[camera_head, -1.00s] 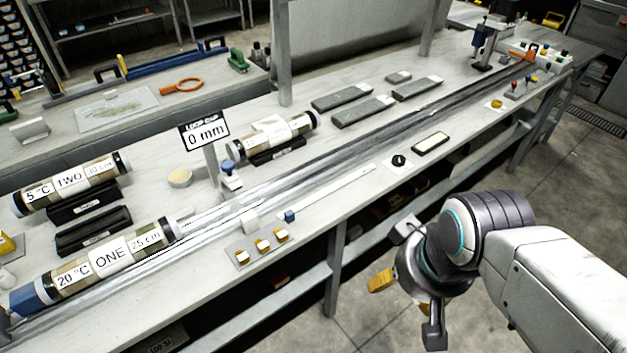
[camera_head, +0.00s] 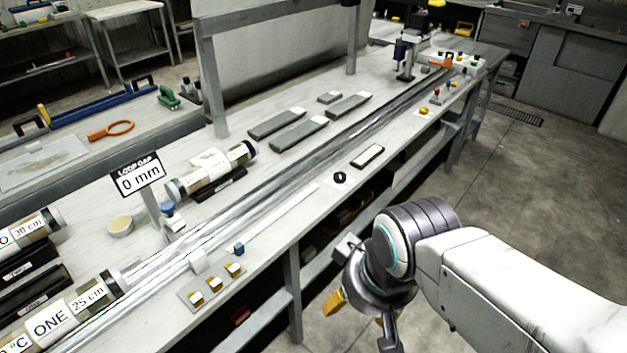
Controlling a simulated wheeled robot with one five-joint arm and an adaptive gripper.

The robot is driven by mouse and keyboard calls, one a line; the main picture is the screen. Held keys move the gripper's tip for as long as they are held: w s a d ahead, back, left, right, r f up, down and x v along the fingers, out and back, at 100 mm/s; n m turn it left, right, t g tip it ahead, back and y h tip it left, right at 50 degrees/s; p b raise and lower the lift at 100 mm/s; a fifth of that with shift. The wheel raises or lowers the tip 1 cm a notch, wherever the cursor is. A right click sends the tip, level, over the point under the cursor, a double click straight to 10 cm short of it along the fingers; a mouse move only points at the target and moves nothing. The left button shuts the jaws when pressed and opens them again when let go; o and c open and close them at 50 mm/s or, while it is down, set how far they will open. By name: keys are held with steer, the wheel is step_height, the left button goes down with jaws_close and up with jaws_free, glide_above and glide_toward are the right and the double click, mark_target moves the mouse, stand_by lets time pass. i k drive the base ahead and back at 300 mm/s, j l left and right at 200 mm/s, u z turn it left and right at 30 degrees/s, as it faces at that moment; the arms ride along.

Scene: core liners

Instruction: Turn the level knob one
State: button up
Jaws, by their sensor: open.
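A small black round knob (camera_head: 340,177) sits on a white plate on the bench's front part, beside a dark-framed pale panel (camera_head: 367,156). Its marking is too small to read. My gripper (camera_head: 361,319) hangs in front of the bench over the floor, below and to the right of the knob in the picture. It is open, empty and well apart from the knob.
A long metal rail (camera_head: 300,165) runs along the bench. A plate with yellow-and-white switches (camera_head: 213,285), a "0 mm" sign (camera_head: 138,177) and labelled core tubes (camera_head: 62,318) stand left. Coloured knobs (camera_head: 437,96) are farther right. Floor (camera_head: 500,200) is clear at right.

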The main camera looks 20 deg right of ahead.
mark_target(338, 176)
steer(key=i+l, duration=0.25)
steer(key=i+l+z, duration=0.15)
steer(key=i, duration=0.3)
steer(key=i+l, duration=0.25)
steer(key=i+z, duration=0.05)
steer(key=i, duration=0.05)
